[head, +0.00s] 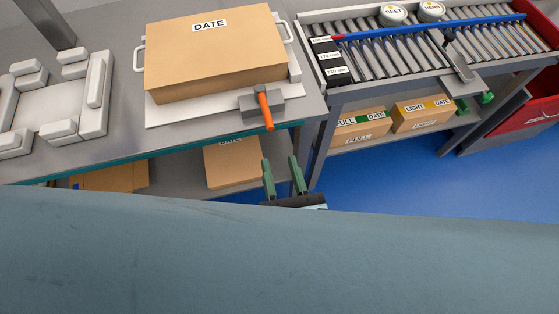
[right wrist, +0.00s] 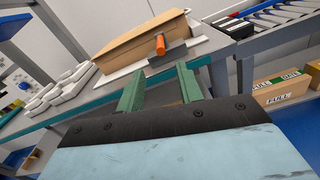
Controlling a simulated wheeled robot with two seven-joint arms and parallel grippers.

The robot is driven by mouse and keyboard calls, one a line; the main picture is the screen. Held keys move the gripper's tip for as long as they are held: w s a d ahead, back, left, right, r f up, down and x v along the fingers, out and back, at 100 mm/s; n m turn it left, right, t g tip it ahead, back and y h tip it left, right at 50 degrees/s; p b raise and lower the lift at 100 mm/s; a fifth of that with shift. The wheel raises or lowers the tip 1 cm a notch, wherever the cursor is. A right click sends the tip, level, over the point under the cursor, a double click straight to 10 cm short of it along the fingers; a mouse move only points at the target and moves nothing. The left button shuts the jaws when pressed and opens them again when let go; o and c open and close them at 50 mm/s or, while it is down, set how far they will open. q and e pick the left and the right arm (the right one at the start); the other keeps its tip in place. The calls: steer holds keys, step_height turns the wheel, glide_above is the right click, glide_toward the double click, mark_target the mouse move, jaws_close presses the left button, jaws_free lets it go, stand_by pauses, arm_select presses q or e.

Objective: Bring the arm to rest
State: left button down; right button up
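My right gripper (head: 280,162) hangs in front of the bench, below its front edge. Its two green fingers stand apart with nothing between them. The right wrist view also shows the open, empty gripper (right wrist: 159,72), with the bench and a carton beyond it. A large blue-grey part of my own arm fills the bottom of the head view and hides what lies under it. My left gripper is in neither view.
A bench (head: 112,55) bears a DATE carton (head: 215,60), an orange-handled clamp (head: 264,105) and a white fixture (head: 95,85). A lower shelf holds another carton (head: 230,165). A roller conveyor (head: 375,65) carries two round tubs. A red bin (head: 520,110) stands right; blue floor (head: 400,180) is clear.

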stand_by(0.4)
steer(key=s+d+f+m+g+h, duration=0.1)
steer(key=d+f+m+g, duration=0.25)
steer(key=f, duration=0.75)
steer(key=s+d+f+m+g+h, duration=0.2)
steer(key=d+f+m, duration=0.3)
steer(key=f, duration=0.5)
steer(key=s+d+f+m+g+h, duration=0.1)
steer(key=d+f+m+g, duration=0.3)
steer(key=f, duration=0.7)
steer(key=s+d+f+m+g, duration=0.3)
steer(key=s+d+f+m, duration=0.4)
steer(key=s+m, duration=0.3)
steer(key=s+d+f+m+g+h, duration=0.1)
steer(key=s+d+f+m+g, duration=0.2)
steer(key=s+d+f+m, duration=0.4)
steer(key=s+f+m, duration=0.1)
steer(key=s+m, duration=0.1)
steer(key=m, duration=0.3)
steer(key=shift+s+d+f+g+h, duration=0.15)
steer(key=shift+s+g+h, duration=0.15)
steer(key=shift+s+g, duration=0.1)
